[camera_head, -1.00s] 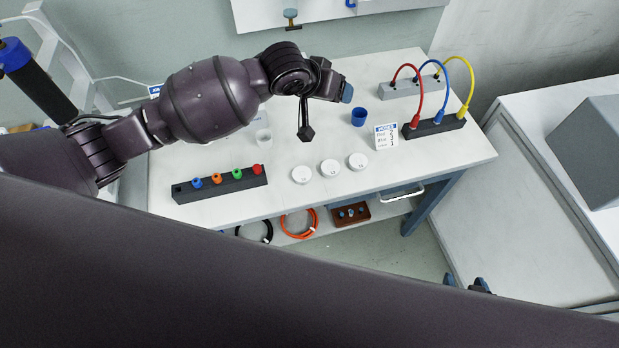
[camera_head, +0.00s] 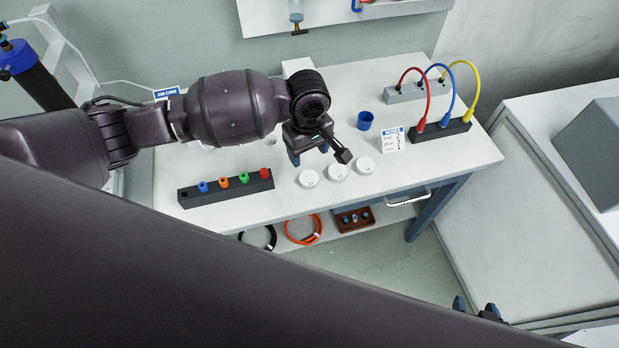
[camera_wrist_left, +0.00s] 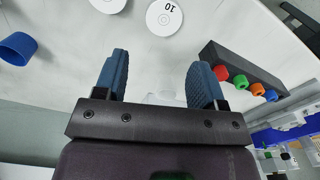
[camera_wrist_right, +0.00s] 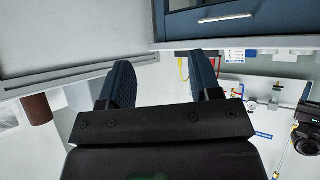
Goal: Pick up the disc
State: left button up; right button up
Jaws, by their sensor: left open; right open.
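Three white discs lie in a row near the table's front edge: a left disc (camera_head: 308,179), a middle disc (camera_head: 337,172) and a right disc (camera_head: 364,166). My left gripper (camera_head: 308,153) is open, pointing down just behind the left disc. In the left wrist view, a disc marked 10 (camera_wrist_left: 164,18) lies beyond the open, empty fingers (camera_wrist_left: 159,70), roughly in line with the gap. Part of another disc (camera_wrist_left: 108,4) is cut by the top edge. My right gripper (camera_head: 475,309) is open and empty beside the table, low at the right; its fingers (camera_wrist_right: 160,80) also show in the right wrist view.
A dark block with coloured plugs (camera_head: 226,188) stands left of the discs. A blue cup (camera_head: 365,121), a small label card (camera_head: 391,140) and a block with cables (camera_head: 440,130) stand behind and to the right. A drawer handle (camera_head: 408,198) juts from the front.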

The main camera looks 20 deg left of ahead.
aim_at(308, 176)
pick_arm(q)
jog(key=f, duration=0.3)
jog(key=f+b, duration=0.1)
jog(key=f, duration=0.2)
jog(key=f+b, duration=0.1)
jog(key=f, duration=0.2)
jog(key=shift+s, duration=0.25)
jog(key=c, duration=0.7)
jog(key=shift+r, duration=0.1)
